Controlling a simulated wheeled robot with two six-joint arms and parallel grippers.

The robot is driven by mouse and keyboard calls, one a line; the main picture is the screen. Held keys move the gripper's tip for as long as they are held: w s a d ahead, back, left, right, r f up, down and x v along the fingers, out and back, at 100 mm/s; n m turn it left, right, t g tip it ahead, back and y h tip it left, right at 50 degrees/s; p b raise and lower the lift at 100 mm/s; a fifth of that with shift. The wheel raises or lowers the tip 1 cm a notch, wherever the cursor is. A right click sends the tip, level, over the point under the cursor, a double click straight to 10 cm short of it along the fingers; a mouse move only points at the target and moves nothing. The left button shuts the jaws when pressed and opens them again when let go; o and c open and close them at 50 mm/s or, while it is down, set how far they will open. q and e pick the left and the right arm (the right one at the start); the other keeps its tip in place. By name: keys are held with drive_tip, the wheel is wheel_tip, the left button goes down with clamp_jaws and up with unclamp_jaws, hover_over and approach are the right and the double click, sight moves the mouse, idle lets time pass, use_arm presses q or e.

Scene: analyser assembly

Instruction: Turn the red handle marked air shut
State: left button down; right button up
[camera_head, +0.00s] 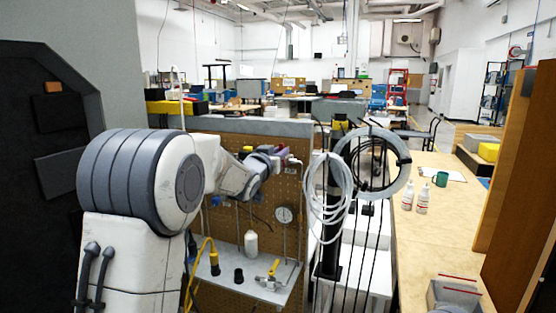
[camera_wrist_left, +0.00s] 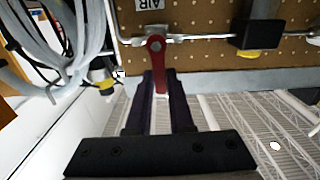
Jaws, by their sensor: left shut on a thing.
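The red handle (camera_wrist_left: 156,62) shows in the left wrist view, with its round pivot on a thin metal pipe (camera_wrist_left: 192,39). It points toward the bottom of that picture, across the line of the pipe. A white label reading AIR (camera_wrist_left: 151,4) is just above it. My left gripper (camera_wrist_left: 160,82) is shut on the handle, a dark finger on each side of its lower part. In the head view my left gripper (camera_head: 284,156) is at the pegboard's upper right, small and partly hidden by its own wrist. My right gripper is not in view.
Coiled hoses (camera_head: 328,192) hang right of the pegboard (camera_head: 228,270). A shelf (camera_head: 262,289) below holds a white bottle (camera_head: 251,243) and a yellow-handled valve (camera_head: 272,270). In the wrist view, a black block (camera_wrist_left: 258,24) is on the pipe's right. A workbench (camera_head: 425,235) stands at right.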

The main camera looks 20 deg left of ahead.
use_arm(q)
drive_tip(key=shift+d+f+m, duration=0.1)
drive_tip(key=shift+m, duration=0.2)
drive_tip(key=c, duration=0.8)
unclamp_jaws()
drive_tip(key=s+b, duration=0.2)
drive_tip(key=s, duration=0.8)
drive_tip(key=shift+s+a, duration=0.25)
drive_tip(key=shift+a, duration=0.15)
